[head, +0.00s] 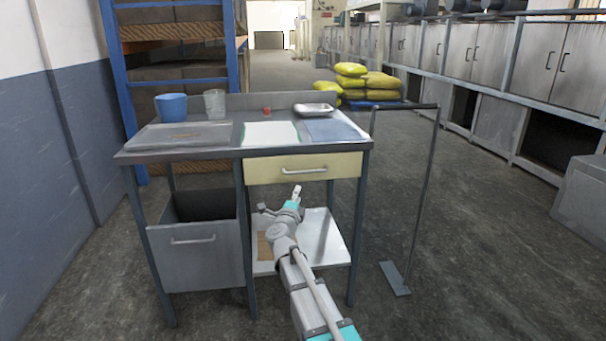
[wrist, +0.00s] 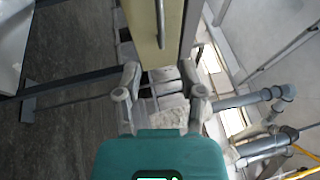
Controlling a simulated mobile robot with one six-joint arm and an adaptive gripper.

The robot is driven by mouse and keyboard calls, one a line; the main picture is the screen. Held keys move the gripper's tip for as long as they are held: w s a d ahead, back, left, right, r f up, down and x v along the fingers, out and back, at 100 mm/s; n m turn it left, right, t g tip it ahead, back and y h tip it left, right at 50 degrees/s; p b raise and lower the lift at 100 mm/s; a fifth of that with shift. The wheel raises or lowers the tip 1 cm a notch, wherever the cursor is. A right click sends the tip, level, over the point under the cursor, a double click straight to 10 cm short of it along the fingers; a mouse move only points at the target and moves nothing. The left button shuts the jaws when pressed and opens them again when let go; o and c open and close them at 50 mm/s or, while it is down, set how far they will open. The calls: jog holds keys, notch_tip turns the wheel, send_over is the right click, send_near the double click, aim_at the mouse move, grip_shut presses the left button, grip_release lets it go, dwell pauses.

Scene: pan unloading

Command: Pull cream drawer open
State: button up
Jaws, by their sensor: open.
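The cream drawer (head: 265,174) is under the right half of the workbench top, its front looking flush with the bench. Its silver bar handle (head: 304,171) runs across the front. My gripper (head: 296,193) is just below and in front of the drawer, apart from the handle. In the wrist view, the cream drawer front (wrist: 143,22) and its handle (wrist: 161,24) stand at the top, beyond the fingertips. My gripper (wrist: 160,78) has its two fingers spread, with nothing held between them. No contact with the handle shows.
A grey bin drawer (head: 195,258) is at lower left, a white shelf (head: 322,248) below the cream drawer. A blue bowl (head: 171,106), a clear cup (head: 214,103) and a metal pan (head: 314,110) stand on the bench.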

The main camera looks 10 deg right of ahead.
aim_at(306, 172)
jog(key=p+x, duration=0.2)
jog(key=x, duration=1.1)
jog(key=shift+w+r, duration=0.15)
jog(key=shift+w, duration=0.05)
jog(key=shift+c, duration=0.2)
grip_shut()
